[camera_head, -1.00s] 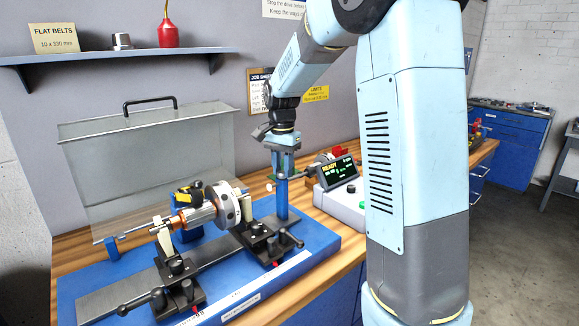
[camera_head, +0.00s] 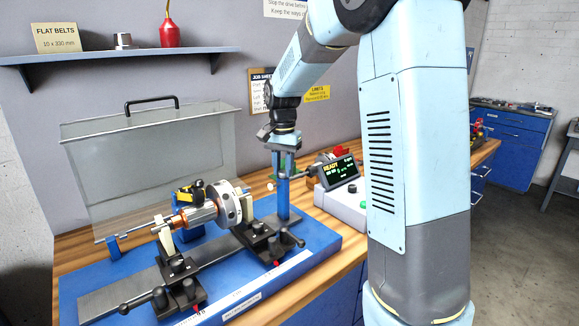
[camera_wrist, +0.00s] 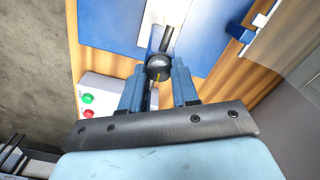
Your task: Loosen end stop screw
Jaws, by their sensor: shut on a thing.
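My gripper (camera_head: 283,158) points down at the top of the blue end-stop post (camera_head: 282,200), at the right end of the blue balancing base. In the wrist view, my two blue fingers (camera_wrist: 158,88) stand on either side of a dark round knob (camera_wrist: 158,68) with a yellow mark, which I take to be the end stop screw's head. The fingers are shut on it; the exact contact is partly hidden. A rotor (camera_head: 228,203) with a silver disc and copper-coloured parts rests on the supports left of the post.
A control box with a lit screen (camera_head: 340,173) stands just right of the post; its red and green buttons show in the wrist view (camera_wrist: 88,100). A clear guard (camera_head: 150,160) with a black handle stands behind the rotor. Black clamp levers (camera_head: 288,240) stick out in front.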

